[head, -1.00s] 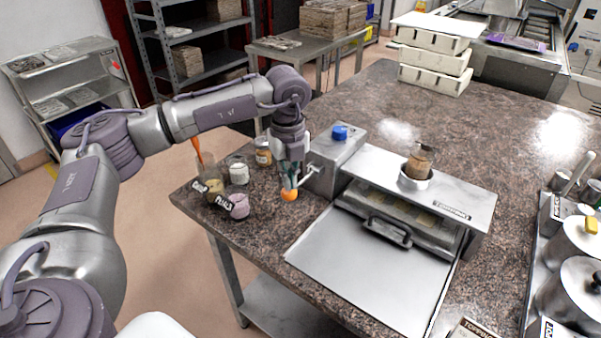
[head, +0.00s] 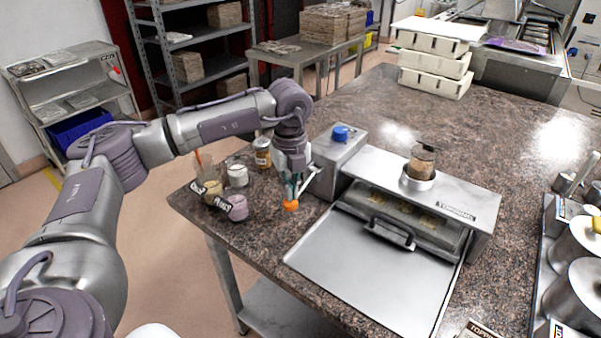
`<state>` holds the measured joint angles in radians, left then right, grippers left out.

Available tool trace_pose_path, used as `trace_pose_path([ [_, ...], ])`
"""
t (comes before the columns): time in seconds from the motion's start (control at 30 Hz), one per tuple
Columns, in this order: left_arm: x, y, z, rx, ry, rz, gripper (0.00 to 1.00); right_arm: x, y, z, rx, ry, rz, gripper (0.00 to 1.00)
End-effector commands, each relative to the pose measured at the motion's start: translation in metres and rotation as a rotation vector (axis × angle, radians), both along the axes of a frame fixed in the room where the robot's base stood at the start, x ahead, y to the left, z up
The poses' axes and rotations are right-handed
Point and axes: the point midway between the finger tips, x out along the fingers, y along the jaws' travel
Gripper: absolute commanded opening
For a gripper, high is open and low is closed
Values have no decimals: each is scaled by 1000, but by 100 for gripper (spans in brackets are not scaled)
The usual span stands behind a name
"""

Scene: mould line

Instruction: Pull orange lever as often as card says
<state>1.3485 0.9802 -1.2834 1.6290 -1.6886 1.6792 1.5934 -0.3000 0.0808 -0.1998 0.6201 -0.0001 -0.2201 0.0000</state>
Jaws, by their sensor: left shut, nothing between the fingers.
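The orange lever knob (head: 291,205) sits at the end of a metal arm on the left side of a grey machine (head: 334,165) with a blue button on top. My left gripper (head: 292,192) is right above the knob with its fingers pointing down. It is shut with nothing held; whether its tips touch the knob or the lever arm I cannot tell. The lever arm is partly hidden behind the gripper. Small cards with dark lettering (head: 222,202) stand by the jars at the table's left corner; no count is readable. My right gripper is out of view.
Several jars, one white (head: 237,174) and one pink (head: 238,207), stand left of the gripper. A flat metal tray (head: 370,268) lies before the machine. A jar (head: 420,162) sits on its top.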

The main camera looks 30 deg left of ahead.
Motion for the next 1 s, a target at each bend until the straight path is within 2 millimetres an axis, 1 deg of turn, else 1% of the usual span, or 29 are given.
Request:
trace_pose_path([
  [0.17, 0, 0, 1, 0, 0, 0, 0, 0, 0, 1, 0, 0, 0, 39],
  [0.27, 0, 0, 6, -1, -1, 0, 0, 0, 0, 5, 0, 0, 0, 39],
  [1.0, 0, 0, 75, -1, 0, 0, 0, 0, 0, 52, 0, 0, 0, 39],
])
